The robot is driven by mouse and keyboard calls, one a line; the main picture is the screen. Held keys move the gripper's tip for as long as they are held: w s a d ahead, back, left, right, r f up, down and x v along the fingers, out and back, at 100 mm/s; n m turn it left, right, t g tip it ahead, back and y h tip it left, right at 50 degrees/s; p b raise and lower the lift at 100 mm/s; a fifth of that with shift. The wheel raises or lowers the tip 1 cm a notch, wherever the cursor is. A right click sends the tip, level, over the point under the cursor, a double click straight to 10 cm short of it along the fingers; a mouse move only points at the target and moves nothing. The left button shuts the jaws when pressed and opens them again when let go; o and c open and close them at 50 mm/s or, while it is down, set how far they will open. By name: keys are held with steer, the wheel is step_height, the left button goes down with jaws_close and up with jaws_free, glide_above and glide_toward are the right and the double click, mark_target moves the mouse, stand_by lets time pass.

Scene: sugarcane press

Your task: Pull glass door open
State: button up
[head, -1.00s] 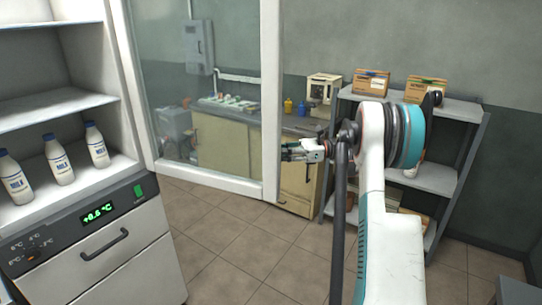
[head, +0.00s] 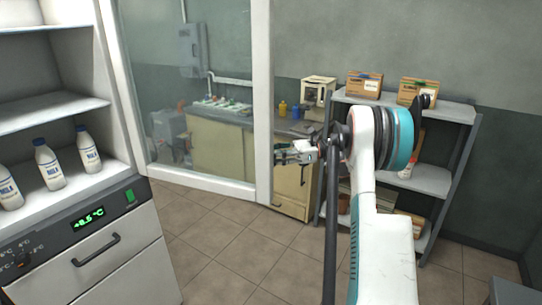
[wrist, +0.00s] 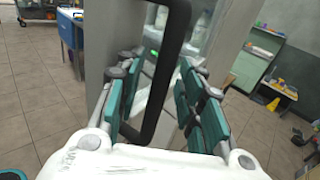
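The glass door (head: 205,95) of the milk fridge stands swung open to the right of the cabinet, its white frame (head: 263,110) around clear glass. My gripper (head: 290,154) is at the door's free edge in the head view, small there. In the wrist view the black door handle (wrist: 172,50) runs between the two teal-padded fingers of my gripper (wrist: 160,100). The fingers are spread, with a gap showing beside the bar, so the gripper looks open around the handle. Contact with the handle cannot be made out.
The fridge (head: 110,235) at left holds milk bottles (head: 48,165) on an open shelf. A grey shelf rack (head: 455,110) with boxes stands behind my arm. A counter (head: 222,150) shows through the glass. The tiled floor (head: 235,255) in front is clear.

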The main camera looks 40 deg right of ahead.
steer(key=shift+d, duration=0.1)
steer(key=v, duration=0.7)
steer(key=shift+s+d, duration=0.1)
steer(key=shift+s, duration=0.05)
stand_by(0.4)
